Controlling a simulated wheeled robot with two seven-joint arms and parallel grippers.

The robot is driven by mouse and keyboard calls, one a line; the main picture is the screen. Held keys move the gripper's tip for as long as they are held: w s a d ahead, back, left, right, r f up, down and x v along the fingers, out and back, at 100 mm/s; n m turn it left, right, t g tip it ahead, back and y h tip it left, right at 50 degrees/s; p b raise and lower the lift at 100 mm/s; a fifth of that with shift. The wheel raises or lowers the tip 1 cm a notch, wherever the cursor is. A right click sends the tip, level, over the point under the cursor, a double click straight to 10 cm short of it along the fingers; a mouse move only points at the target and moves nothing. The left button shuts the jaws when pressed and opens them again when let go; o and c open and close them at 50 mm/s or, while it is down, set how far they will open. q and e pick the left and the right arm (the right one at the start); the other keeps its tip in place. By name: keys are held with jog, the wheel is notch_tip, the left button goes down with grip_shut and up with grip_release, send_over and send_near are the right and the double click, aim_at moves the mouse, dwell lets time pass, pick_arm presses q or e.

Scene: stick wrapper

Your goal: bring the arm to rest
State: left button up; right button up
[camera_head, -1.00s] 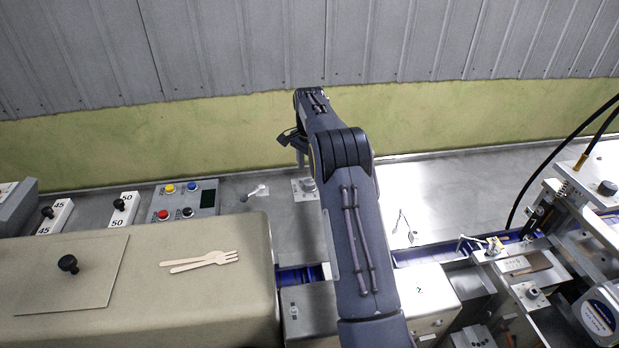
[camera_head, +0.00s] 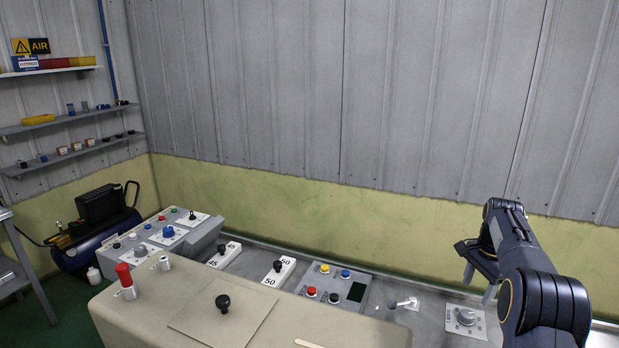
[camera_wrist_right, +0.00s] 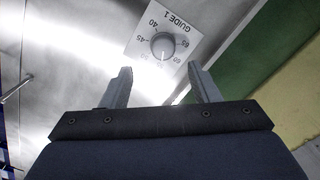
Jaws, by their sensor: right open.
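My right arm comes in from the lower right of the head view. Its gripper (camera_head: 478,283) is above the metal machine top, near a round grey dial on a white plate (camera_head: 466,317). In the right wrist view the two fingers of the gripper (camera_wrist_right: 162,88) are apart with nothing between them. The dial (camera_wrist_right: 162,46), on a plate marked GUIDE 1, lies beyond the fingertips and apart from them. My left gripper does not show in either view.
A beige cover (camera_head: 150,318) fills the lower left. Behind it are a control box with knobs (camera_head: 160,240), two white lever plates (camera_head: 279,271) and a grey button panel (camera_head: 335,288). A small lever (camera_head: 404,303) stands left of the dial. A ribbed wall (camera_head: 330,90) closes the back.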

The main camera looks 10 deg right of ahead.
jog(key=s+a+r+n+t+y, duration=0.2)
jog(key=s+a+r+n, duration=0.25)
jog(key=s+a, duration=0.4)
jog(key=s+a+r+n+t+y, duration=0.1)
jog(key=s+a+r+n+t, duration=0.15)
jog(key=s+a+r, duration=0.55)
jog(key=s+a+f+n, duration=0.4)
jog(key=s+a+f, duration=0.1)
jog(key=s, duration=0.3)
jog(key=s+a+f+n+b, duration=0.1)
jog(key=s+a+f+n, duration=0.2)
jog(key=s, duration=0.6)
jog(key=a+f, duration=0.2)
jog(key=a, duration=0.1)
jog(key=shift+s+a+n+t+y, duration=0.2)
jog(key=shift+n+t+y, duration=0.1)
jog(key=shift+n+t, duration=0.1)
